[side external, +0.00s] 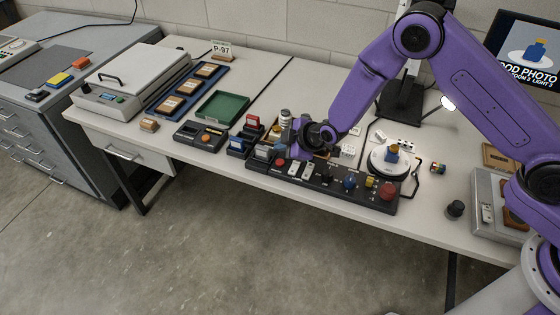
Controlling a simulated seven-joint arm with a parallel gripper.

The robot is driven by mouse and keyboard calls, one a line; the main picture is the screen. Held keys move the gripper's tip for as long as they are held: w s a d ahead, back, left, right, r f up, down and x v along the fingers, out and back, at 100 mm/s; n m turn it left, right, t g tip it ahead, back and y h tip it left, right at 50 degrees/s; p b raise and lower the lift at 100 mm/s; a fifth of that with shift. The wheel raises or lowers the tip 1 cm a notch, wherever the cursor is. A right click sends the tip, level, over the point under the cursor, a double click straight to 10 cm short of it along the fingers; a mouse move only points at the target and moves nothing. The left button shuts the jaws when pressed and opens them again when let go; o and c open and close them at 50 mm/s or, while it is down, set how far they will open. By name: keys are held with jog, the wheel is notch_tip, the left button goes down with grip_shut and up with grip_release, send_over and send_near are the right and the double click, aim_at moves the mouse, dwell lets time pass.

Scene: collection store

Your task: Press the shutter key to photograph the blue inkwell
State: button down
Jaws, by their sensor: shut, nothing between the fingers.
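The blue inkwell (392,153) with a tan top stands on a round white turntable (376,163) at the right of the table. I cannot tell which control is the shutter key. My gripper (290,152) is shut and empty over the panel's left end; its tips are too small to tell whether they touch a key. A monitor (528,50) shows a blue inkwell and "OOD PHOTO".
A lamp (448,103) and stand (401,103) are behind the turntable. A small black knob (455,208) stands at the right front.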

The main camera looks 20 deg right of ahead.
jog(key=shift+r, duration=1.1)
jog(key=s+d+r+g, duration=0.2)
jog(key=s+r, duration=0.4)
jog(key=s, duration=0.2)
jog(key=s+d+r+g, duration=0.25)
jog(key=s+r, duration=0.35)
jog(key=s, duration=0.3)
jog(key=s+d+r+m+g+h, duration=0.1)
jog(key=s+d+r+h, duration=0.1)
jog(key=s+d, duration=0.7)
jog(key=s+d+r+g+h, duration=0.1)
jog(key=s+d+r, duration=0.3)
jog(key=s+d, duration=0.6)
jog(key=s+g, duration=0.1)
jog(key=s, duration=0.3)
jog(key=shift+d+r+m+h, duration=0.15)
jog(key=shift+r+m+h, duration=0.05)
jog(key=shift+m+h, duration=0.2)
jog(key=shift+g, duration=0.25)
